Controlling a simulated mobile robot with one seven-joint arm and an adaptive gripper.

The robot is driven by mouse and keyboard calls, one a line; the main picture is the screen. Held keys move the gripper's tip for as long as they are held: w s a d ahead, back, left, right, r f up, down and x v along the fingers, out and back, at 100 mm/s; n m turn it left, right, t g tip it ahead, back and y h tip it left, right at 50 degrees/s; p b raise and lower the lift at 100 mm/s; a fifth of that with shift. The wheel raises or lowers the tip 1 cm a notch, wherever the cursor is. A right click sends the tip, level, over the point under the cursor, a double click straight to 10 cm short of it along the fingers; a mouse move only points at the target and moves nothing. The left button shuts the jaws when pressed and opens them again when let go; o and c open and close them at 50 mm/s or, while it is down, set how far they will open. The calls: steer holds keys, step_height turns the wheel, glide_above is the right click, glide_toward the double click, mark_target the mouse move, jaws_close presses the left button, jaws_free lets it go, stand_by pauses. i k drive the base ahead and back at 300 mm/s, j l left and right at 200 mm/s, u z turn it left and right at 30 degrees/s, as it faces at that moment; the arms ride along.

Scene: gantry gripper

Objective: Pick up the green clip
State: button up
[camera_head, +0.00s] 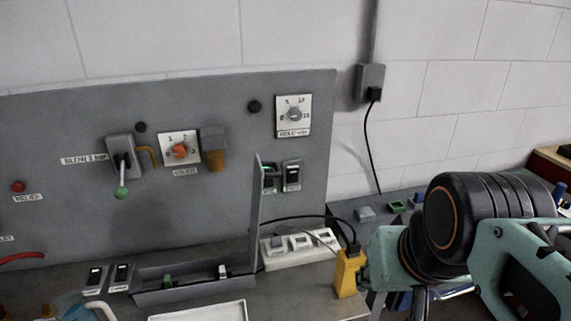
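Several small green things show, and I cannot tell for sure which is the green clip. A small green rectangular piece with a dark middle (398,206) lies on the grey surface at the right, just left of my arm. Another small green piece (168,281) is in the long grey tray (190,294) below the panel. A green bit (270,184) shows behind the upright grey plate. My teal and black arm fills the lower right. I cannot make out my gripper's fingertips, and the arm hides part of the surface behind it.
A yellow box (348,273) with a black plug stands just left of my arm, by a white power strip (298,248) with loose cables. An upright grey plate (256,215) rises at the tray's right end. A grey control panel (70,130) stands behind.

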mark_target(168, 280)
steer(key=i+l, duration=0.15)
steer(key=l, duration=0.25)
steer(key=i+l, duration=0.1)
steer(key=l, duration=0.25)
steer(key=l+u, duration=0.2)
steer(key=u, duration=0.2)
steer(key=i+l+u, duration=0.1)
steer(key=u, duration=0.3)
steer(key=l+u, duration=0.1)
steer(key=u, duration=0.65)
